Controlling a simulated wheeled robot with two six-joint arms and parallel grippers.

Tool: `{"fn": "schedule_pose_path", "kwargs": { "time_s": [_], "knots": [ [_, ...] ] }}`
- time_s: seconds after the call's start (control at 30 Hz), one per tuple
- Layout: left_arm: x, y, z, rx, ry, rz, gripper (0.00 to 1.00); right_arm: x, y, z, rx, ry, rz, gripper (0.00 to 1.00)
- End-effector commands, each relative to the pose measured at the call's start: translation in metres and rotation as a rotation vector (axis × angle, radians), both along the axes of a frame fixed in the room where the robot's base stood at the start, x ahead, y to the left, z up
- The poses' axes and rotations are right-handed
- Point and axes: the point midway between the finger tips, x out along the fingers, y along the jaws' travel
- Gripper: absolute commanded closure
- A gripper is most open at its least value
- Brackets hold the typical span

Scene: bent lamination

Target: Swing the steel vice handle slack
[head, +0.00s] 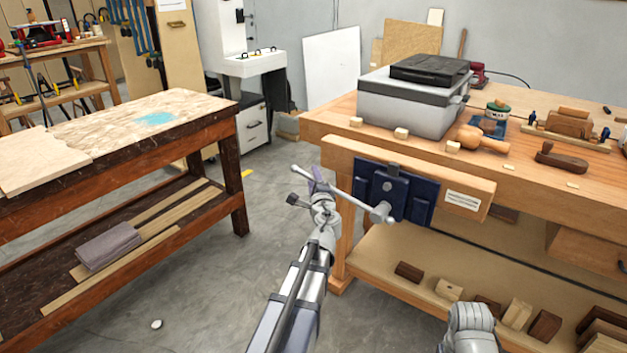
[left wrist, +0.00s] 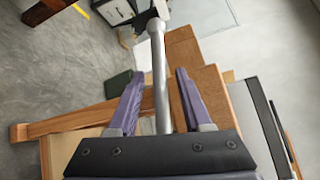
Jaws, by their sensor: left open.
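The steel vice handle (head: 345,191) is a thin bar slanting from a knob at its upper left down to the round hub at its lower right. It sits in front of the dark blue vice (head: 420,200) on the workbench front. My left gripper (head: 306,190) is open near the handle's left end. In the left wrist view, the handle (left wrist: 159,85) runs lengthwise between the two spread purple fingers of the left gripper (left wrist: 158,88), with gaps on both sides. Its near end is hidden by the gripper body.
The workbench (head: 340,112) carries a grey box (head: 410,105), a mallet (head: 482,140) and planes. Its lower shelf (head: 400,260) holds wood blocks. A second table (head: 190,115) stands left, with open floor (head: 190,270) between them.

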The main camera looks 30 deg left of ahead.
Motion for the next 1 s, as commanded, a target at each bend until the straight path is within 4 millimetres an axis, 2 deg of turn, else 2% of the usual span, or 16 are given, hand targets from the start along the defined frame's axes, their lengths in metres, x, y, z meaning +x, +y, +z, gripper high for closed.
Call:
{"fn": "schedule_pose_path", "kwargs": {
  "time_s": [0.23,0.67,1.0],
  "knots": [
    [0.0005,0.0005,0.0000,0.000,0.000,0.000,0.52,0.0000,0.0000,0.0000,0.000,0.000,0.000,0.50],
    [0.0004,0.0003,0.0000,-0.001,-0.001,0.000,1.00,0.0000,0.0000,0.0000,0.000,0.000,0.000,0.50],
    [0.0004,0.0002,0.0000,0.000,0.000,0.000,1.00,0.0000,0.0000,0.0000,0.000,0.000,0.000,0.50]
  ]
}}
